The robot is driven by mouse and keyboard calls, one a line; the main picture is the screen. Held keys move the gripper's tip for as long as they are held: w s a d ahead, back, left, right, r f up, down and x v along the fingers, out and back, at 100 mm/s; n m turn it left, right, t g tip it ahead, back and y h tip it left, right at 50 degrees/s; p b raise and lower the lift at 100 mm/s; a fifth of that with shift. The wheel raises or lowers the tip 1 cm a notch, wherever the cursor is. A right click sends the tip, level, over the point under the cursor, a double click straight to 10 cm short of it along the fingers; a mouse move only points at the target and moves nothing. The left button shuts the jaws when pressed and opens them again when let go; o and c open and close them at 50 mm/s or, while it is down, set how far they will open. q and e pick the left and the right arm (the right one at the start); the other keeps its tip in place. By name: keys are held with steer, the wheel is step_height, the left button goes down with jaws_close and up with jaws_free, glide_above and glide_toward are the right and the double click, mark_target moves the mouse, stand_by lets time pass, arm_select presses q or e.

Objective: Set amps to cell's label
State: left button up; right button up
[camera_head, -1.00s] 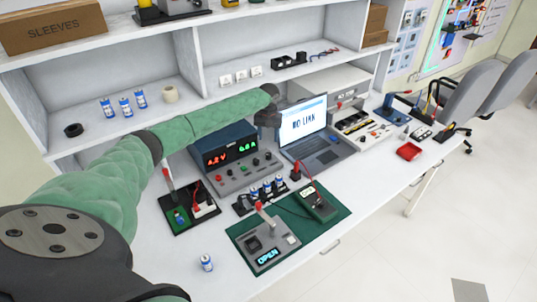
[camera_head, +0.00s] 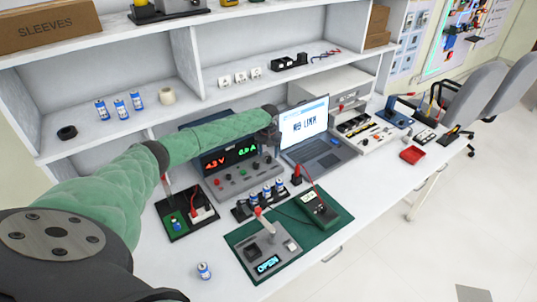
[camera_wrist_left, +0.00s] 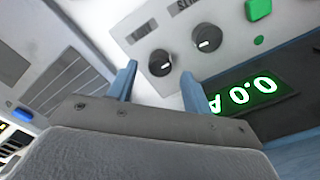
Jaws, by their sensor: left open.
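The power supply (camera_head: 214,180) stands at the back of the bench, with a red voltage readout and a green amps readout. My left forearm crosses over its top, and my left gripper (camera_head: 270,138) is at its right end, fingers not clear there. In the left wrist view my left gripper (camera_wrist_left: 157,88) is open, with a dark round knob (camera_wrist_left: 161,63) seen between its fingertips; contact cannot be told. A second knob (camera_wrist_left: 207,38) is beside it. The green display (camera_wrist_left: 250,92) reads 0.0 A, upside down. A blue-and-white cell (camera_head: 204,271) stands at the bench's front; its label is too small to read.
A laptop (camera_head: 322,153) stands right of the supply. A rack of several cells (camera_head: 265,193), a tester reading OPEN (camera_head: 267,264) on a green mat (camera_head: 318,239), a meter (camera_head: 319,208) and a black tray (camera_head: 187,234) stand in front. The shelf is above.

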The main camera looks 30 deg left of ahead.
arm_select(q)
steer(key=shift+f, duration=1.05)
arm_select(e)
steer(key=shift+s+d+f, duration=0.4)
steer(key=shift+s+f, duration=0.1)
steer(key=shift+f, duration=0.1)
arm_select(q)
steer(key=c, duration=1)
steer(key=shift+o, duration=0.2)
arm_select(e)
steer(key=shift+d, duration=0.15)
